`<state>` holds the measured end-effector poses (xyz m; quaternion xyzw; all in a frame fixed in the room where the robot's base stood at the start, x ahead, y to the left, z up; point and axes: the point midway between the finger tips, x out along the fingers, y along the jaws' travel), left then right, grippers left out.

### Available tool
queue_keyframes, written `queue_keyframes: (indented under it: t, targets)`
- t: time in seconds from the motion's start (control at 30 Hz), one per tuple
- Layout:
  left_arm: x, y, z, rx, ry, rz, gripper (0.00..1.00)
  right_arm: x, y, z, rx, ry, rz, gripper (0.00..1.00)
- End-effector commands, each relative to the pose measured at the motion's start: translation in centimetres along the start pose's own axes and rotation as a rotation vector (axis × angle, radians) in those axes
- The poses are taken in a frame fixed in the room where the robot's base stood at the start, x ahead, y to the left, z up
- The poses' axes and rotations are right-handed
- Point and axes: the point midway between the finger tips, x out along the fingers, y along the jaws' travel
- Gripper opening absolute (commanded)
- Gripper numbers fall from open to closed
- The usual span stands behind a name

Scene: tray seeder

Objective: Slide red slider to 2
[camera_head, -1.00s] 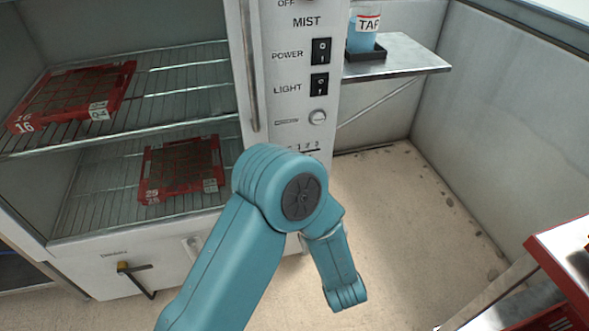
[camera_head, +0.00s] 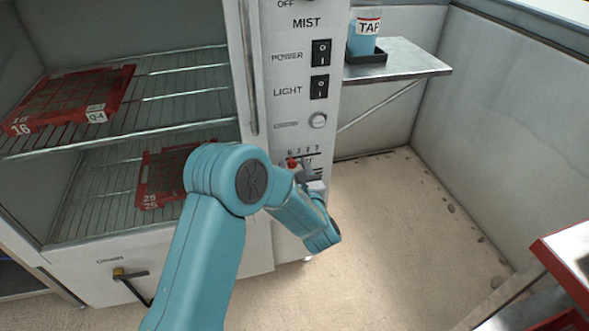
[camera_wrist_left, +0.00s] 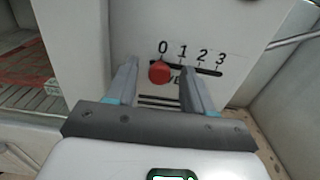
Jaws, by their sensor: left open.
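The red slider (camera_wrist_left: 160,72) is a round red knob at the left end of a dark slot under the marks 0, 1, 2, 3 on the white panel (camera_wrist_left: 235,22). It sits just below the 0. In the head view the red slider (camera_head: 292,163) shows as a small red spot beside my gripper. My left gripper (camera_wrist_left: 160,85) is open, with one finger on each side of the knob in the wrist view; I cannot tell whether it touches. In the head view my left gripper (camera_head: 305,170) is partly hidden by my arm. My right gripper is not in view.
Above the slider are a round knob (camera_head: 318,120), the LIGHT switch (camera_head: 319,87) and the POWER switch (camera_head: 321,52). Red trays (camera_head: 70,98) lie on wire shelves at left.

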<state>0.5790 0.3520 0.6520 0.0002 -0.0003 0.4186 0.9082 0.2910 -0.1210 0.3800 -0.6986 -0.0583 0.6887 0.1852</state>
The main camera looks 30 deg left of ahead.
Motion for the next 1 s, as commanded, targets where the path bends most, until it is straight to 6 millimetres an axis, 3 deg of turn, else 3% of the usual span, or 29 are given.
queue_keyframes:
  t: [0.03,0.17,0.2,0.37,0.63,0.97,1.0]
  targets:
    - [0.0,0.0,0.0,0.0,0.0,0.0,0.46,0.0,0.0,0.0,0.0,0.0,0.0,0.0]
    - [0.0,0.0,0.0,0.0,0.0,0.0,0.03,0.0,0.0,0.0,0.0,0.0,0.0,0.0]
    - [0.0,0.0,0.0,0.0,0.0,0.0,0.0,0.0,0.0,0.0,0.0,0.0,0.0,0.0]
    - [0.0,-0.5,-0.1,0.0,0.0,-0.001,0.0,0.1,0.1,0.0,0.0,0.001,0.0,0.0]
    - [0.0,-4.7,-0.1,-0.002,-0.001,-0.001,0.0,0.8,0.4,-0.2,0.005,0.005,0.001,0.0]
    - [-0.1,-5.0,-0.1,0.0,0.003,0.0,0.0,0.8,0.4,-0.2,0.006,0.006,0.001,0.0]
    - [-0.1,-5.0,-0.1,0.0,0.003,0.0,0.4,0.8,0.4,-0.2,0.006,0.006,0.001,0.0]
